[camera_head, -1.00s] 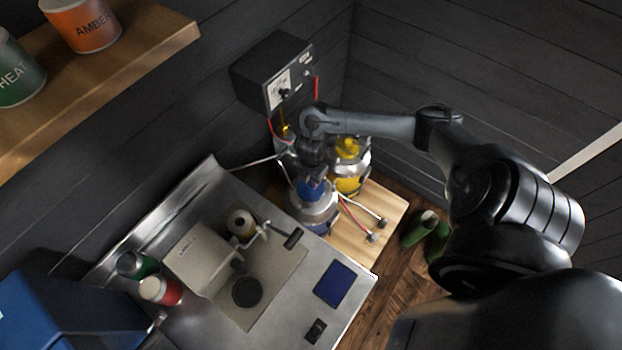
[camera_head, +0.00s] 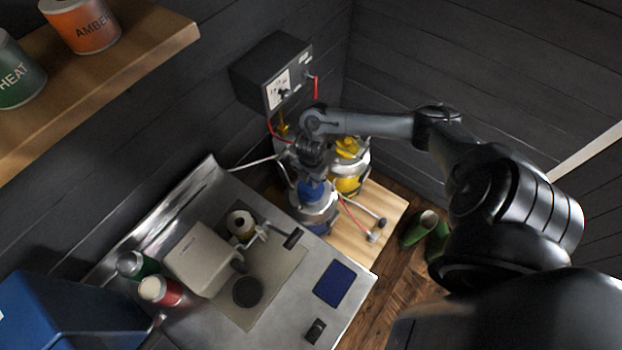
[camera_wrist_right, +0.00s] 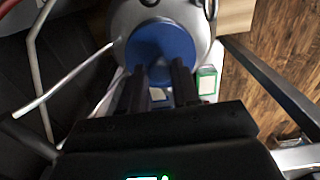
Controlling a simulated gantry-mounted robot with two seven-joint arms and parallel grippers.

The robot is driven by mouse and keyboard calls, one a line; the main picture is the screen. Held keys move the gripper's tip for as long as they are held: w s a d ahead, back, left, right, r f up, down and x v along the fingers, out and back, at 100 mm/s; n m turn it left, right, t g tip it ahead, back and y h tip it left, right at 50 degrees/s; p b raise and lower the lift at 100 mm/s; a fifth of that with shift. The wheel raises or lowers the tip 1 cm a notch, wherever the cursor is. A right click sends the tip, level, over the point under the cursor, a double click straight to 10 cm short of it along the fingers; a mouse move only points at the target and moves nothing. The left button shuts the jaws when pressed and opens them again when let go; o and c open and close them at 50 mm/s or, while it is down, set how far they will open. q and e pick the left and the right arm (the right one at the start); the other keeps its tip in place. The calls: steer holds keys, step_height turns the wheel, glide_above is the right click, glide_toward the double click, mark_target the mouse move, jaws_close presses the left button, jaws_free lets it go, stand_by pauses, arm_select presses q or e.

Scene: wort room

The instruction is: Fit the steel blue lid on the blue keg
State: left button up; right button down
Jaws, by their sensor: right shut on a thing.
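The blue keg (camera_head: 318,214), silver with a blue band, stands on the wooden board beside the steel counter. The steel blue lid (camera_head: 312,190) is a round disc at the top of the keg. It also shows in the right wrist view (camera_wrist_right: 160,42), lying over the keg's silver top (camera_wrist_right: 120,18). My right gripper (camera_head: 311,174) is above the lid, its fingers pointing down. In the right wrist view my right gripper (camera_wrist_right: 158,76) is shut on the lid's middle. I cannot tell whether the lid is fully seated. My left gripper is not in view.
A yellow-marked keg (camera_head: 349,184) with a yellow top stands close behind the blue keg. Cables run around both kegs, some to a dark wall box (camera_head: 272,75). A beige machine (camera_head: 203,257) and a navy pad (camera_head: 335,283) are on the steel counter (camera_head: 293,290).

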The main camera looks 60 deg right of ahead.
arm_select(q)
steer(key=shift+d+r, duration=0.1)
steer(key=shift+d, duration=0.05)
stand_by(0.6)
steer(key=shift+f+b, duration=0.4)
arm_select(e)
steer(key=shift+f, duration=0.8)
steer(key=shift+f, duration=0.1)
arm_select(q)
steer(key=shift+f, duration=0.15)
arm_select(e)
steer(key=shift+f, duration=0.35)
stand_by(0.6)
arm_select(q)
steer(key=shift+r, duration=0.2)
